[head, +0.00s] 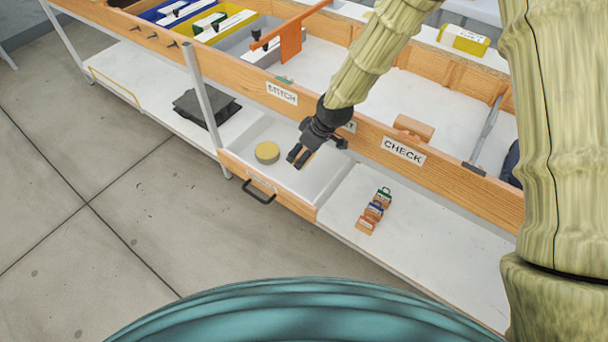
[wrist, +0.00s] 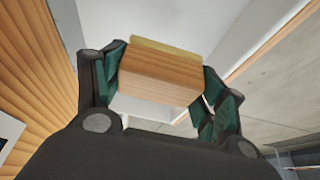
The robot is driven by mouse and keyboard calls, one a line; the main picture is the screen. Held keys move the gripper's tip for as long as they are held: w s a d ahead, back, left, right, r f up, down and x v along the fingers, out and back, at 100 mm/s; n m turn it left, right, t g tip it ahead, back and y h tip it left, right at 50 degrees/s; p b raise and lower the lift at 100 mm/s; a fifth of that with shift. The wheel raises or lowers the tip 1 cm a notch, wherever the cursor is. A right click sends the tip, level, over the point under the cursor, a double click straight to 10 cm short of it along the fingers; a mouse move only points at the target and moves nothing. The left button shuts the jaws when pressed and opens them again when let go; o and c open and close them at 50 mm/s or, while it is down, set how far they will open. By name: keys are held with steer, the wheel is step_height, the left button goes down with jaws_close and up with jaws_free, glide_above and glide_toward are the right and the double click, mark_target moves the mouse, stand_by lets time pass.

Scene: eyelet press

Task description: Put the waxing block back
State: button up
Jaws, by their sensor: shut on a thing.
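My gripper (head: 314,152) is shut on a wooden block, which I take to be the waxing block (wrist: 160,78). In the wrist view the block sits between the two dark, green-padded fingers, with a yellowish layer along its far edge. In the head view the block is mostly hidden by the fingers. My gripper is over the open drawer (head: 240,162) under the bench; its exact height above the drawer floor is hard to tell. A round yellow cake (head: 267,152) lies in the drawer, left of my gripper.
The drawer has a dark handle (head: 259,193) in front. The bench rail with the CHECK label (head: 403,151) runs above and behind it. Several small tagged items (head: 374,211) stand on the lower shelf to the right. Dark flat sheets (head: 206,107) lie on the shelf to the left.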

steer(key=shift+f, duration=4.2)
steer(key=shift+f, duration=0.15)
steer(key=o, duration=1.1)
steer(key=v, duration=1.2)
steer(key=shift+a+r, duration=0.1)
steer(key=shift+r, duration=0.1)
